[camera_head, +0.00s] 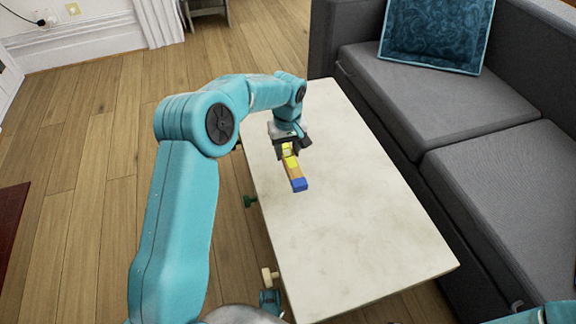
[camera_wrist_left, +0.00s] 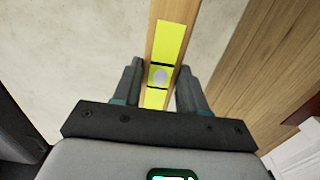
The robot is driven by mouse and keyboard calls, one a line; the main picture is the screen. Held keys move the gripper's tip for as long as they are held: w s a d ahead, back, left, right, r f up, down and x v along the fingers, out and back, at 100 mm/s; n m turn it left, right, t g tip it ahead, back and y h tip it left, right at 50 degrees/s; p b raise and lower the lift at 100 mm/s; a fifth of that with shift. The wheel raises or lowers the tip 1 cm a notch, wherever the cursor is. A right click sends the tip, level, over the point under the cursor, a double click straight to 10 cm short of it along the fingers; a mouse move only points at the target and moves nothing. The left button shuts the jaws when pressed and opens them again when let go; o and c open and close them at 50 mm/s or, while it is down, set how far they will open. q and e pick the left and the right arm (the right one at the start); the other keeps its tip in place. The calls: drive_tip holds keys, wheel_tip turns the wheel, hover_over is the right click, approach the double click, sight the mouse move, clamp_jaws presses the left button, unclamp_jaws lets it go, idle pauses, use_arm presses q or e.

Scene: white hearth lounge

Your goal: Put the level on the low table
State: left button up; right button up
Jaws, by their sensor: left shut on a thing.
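The level (camera_head: 294,172) is a wooden bar with yellow parts and a blue end. My left gripper (camera_head: 289,150) is shut on it near its yellow middle. The level is over the far half of the pale low table (camera_head: 370,230); I cannot tell whether it touches the top. In the left wrist view the level (camera_wrist_left: 176,38) runs between the two fingers (camera_wrist_left: 159,90), with a round pale spot on its yellow part. The gripper hides part of it.
A grey sofa (camera_head: 440,115) with a blue cushion (camera_head: 437,32) stands along the table's right side. Small things, one green (camera_head: 250,201) and one pale wooden (camera_head: 268,275), show by the table's left edge. The near part of the tabletop is clear.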

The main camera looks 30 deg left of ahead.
sight(287, 162)
use_arm(q)
wheel_tip(287, 162, down, 6)
drive_tip(key=shift+r+b, duration=0.1)
drive_tip(key=shift+b, duration=0.95)
drive_tip(key=shift+r, duration=0.1)
drive_tip(key=o, duration=1.1)
drive_tip(key=shift+o, duration=0.2)
wheel_tip(287, 162, up, 12)
drive_tip(key=p, duration=0.4)
